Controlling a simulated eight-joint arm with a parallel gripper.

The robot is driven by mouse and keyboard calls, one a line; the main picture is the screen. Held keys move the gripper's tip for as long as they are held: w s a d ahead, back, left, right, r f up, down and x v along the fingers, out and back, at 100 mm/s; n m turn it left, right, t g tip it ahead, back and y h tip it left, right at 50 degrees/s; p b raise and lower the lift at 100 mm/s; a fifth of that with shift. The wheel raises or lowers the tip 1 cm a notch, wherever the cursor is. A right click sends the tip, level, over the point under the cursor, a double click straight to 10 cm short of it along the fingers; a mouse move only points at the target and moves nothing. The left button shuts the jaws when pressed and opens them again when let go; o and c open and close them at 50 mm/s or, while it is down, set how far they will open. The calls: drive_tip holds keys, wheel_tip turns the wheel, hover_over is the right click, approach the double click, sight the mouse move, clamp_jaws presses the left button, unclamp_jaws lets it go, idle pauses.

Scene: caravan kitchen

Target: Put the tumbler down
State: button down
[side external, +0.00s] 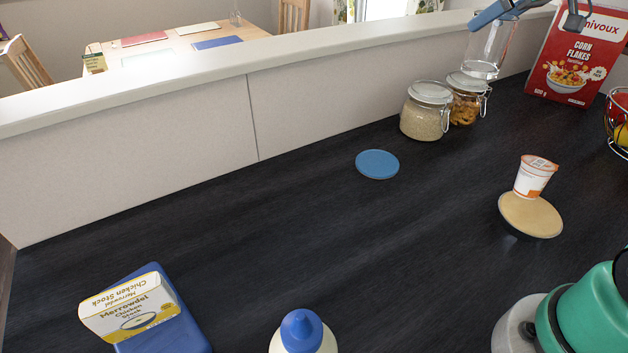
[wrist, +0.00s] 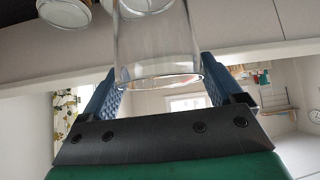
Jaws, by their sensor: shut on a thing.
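The clear glass tumbler (side external: 489,52) is upright at the top right of the side view, just behind the lidded jars and left of the cereal box. My gripper (side external: 502,12) is shut on it near its upper part; the gripper is partly cut off by the frame's top edge. In the wrist view the tumbler (wrist: 157,45) stands between the two blue fingers of my gripper (wrist: 158,90).
Two lidded jars (side external: 426,112) (side external: 466,98) stand close by, with a cornflakes box (side external: 575,55) to the right. A blue disc (side external: 377,164) lies on the dark counter (side external: 300,220). A yoghurt pot (side external: 535,176) stands on a round tan-topped piece (side external: 530,216). The middle counter is clear.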

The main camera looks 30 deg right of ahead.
drive_tip(key=s+d+m+h, duration=0.4)
drive_tip(key=s+d+m, duration=0.15)
drive_tip(key=d, duration=0.75)
drive_tip(key=shift+g, duration=0.3)
drive_tip(key=shift+s+d+f, duration=0.1)
drive_tip(key=shift+s+f, duration=0.05)
drive_tip(key=shift+f, duration=3.2)
drive_tip(key=shift+s+d+f, duration=0.1)
drive_tip(key=shift+s+f, duration=0.05)
drive_tip(key=shift+f, duration=3.25)
drive_tip(key=shift+s+f, duration=0.15)
drive_tip(key=shift+f, duration=3.2)
drive_tip(key=shift+f, duration=0.15)
unclamp_jaws()
